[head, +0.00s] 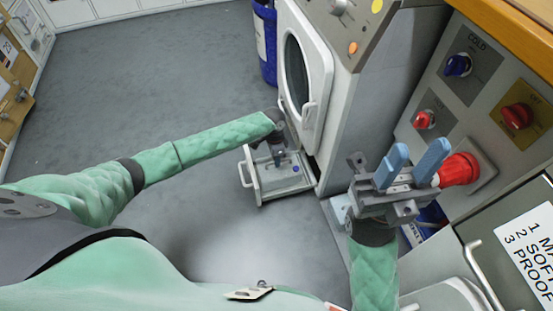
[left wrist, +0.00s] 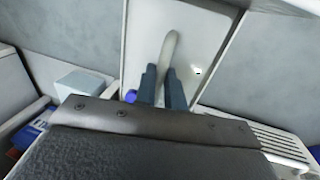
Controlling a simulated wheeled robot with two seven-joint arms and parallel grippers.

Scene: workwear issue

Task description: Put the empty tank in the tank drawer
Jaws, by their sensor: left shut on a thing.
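The tank drawer (head: 258,189) is pulled out at the foot of the white machine, its handle at the left end. A pale flat tank (head: 290,182) with a blue cap appears to lie within the drawer's outline; I cannot tell whether it rests on the bottom. My left gripper (head: 279,160) points down over it. In the left wrist view, its dark fingers (left wrist: 164,84) are shut on a raised pale grip on the tank (left wrist: 202,45). The fingers hide part of the grip. My right gripper (head: 414,150) is open and empty, its blue fingers apart.
The white machine (head: 345,110) has a round door above the drawer. A red knob (head: 460,168) is close beside my right gripper on a panel of knobs. A blue bin (head: 265,45) stands behind the machine. The grey floor (head: 150,75) left of the drawer is clear.

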